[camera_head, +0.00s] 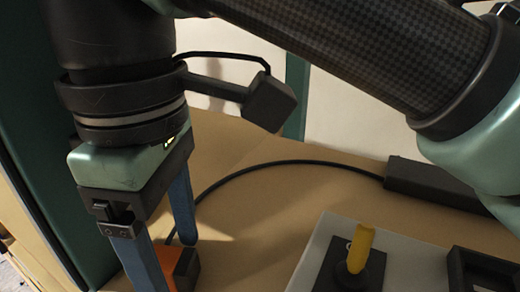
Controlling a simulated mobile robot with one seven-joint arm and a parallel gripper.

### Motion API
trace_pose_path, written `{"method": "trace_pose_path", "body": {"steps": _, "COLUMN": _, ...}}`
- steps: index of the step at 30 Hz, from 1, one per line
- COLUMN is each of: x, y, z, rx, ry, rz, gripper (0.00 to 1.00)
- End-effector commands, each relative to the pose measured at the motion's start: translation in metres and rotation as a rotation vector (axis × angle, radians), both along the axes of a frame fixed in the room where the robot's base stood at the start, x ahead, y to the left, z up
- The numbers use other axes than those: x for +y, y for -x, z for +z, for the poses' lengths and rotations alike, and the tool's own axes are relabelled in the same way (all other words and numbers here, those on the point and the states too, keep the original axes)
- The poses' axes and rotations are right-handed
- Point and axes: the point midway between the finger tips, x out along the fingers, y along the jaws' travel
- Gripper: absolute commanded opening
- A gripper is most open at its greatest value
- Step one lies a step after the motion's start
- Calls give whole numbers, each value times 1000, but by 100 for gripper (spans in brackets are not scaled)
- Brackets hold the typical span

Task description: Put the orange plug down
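The orange plug (183,284) is at the bottom edge of the head view, left of centre, with a dark part on its upper right; its lower part is cut off by the frame. My gripper (171,265) points down over it with two blue fingers set apart. The near finger runs along the plug's left side and out of the frame. The far finger comes down to the plug's upper edge. Whether the fingers press on the plug or stand clear of it does not show, nor whether the plug touches the table.
A black cable (285,162) arcs from near the plug to a black box (432,182) at right. A grey panel (415,262) carries a yellow lever (360,248) on a dark base and a black frame (482,272). The tan table (260,215) is bare between plug and panel.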

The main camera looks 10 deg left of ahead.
Motion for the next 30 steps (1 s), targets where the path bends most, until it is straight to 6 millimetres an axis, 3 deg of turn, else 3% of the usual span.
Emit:
{"method": "trace_pose_path", "body": {"steps": 6, "x": 0, "y": 0, "z": 1, "rx": 0, "ry": 0, "rz": 0, "gripper": 71}}
{"method": "trace_pose_path", "body": {"steps": 18, "x": 0, "y": 0, "z": 1, "rx": 0, "ry": 0, "rz": 0, "gripper": 0}}
{"method": "trace_pose_path", "body": {"steps": 30, "x": 0, "y": 0, "z": 3, "rx": 0, "ry": -1, "rz": 0, "gripper": 0}}
